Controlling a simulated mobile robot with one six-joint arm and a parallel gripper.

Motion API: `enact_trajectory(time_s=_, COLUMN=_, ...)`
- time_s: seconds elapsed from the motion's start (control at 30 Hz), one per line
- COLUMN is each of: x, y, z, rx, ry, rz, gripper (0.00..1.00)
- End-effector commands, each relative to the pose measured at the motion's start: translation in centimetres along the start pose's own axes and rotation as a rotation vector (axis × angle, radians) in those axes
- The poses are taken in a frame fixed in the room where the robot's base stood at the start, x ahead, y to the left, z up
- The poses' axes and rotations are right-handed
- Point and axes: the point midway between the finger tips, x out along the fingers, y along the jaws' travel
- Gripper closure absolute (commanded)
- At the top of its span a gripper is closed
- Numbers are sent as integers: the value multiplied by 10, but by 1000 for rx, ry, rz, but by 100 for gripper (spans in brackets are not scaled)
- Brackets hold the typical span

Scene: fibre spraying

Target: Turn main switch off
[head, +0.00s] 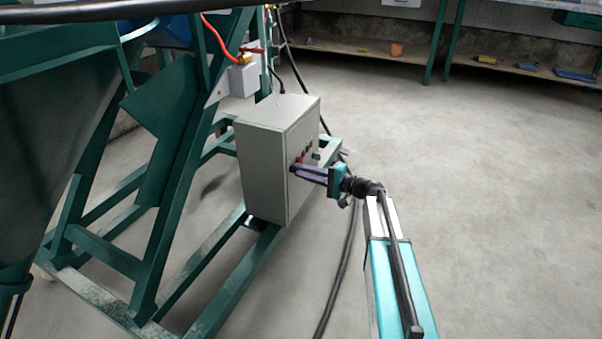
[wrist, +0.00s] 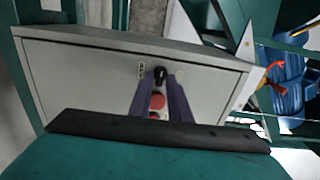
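The main switch appears to be the black knob (wrist: 160,75) on the front panel of the grey control box (wrist: 80,75). In the head view the box (head: 262,165) stands on a green frame, and its switch is hard to make out. My gripper (wrist: 160,80) is at the panel, its two purple fingers apart on either side of the black knob. A narrow gap seems to show beside the knob; contact cannot be told. In the head view my gripper (head: 294,168) reaches the panel from the right. Red buttons (wrist: 157,101) show between the fingers.
A green steel frame (head: 175,150) and a large hopper (head: 55,130) fill the left. A black cable (head: 345,260) lies on the floor by my arm. A blue object (wrist: 285,85) is right of the box in the wrist view. The concrete floor (head: 480,190) at right is clear.

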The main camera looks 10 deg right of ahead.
Motion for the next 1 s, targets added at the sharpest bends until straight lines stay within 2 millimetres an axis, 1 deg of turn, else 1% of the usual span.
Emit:
enact_trajectory(time_s=0.07, x=1, y=0, z=1, rx=1, ry=-3, rz=0, gripper=72)
enact_trajectory(time_s=0.37, x=2, y=0, z=4, rx=2, ry=-9, rz=-1, gripper=72)
enact_trajectory(time_s=0.57, x=-6, y=-1, z=4, rx=2, ry=-9, rz=0, gripper=72)
enact_trajectory(time_s=0.67, x=-15, y=-2, z=3, rx=3, ry=-9, rz=0, gripper=72)
enact_trajectory(time_s=0.77, x=-28, y=-3, z=3, rx=3, ry=-8, rz=0, gripper=72)
enact_trajectory(time_s=1.0, x=-66, y=-3, z=2, rx=2, ry=-7, rz=-1, gripper=72)
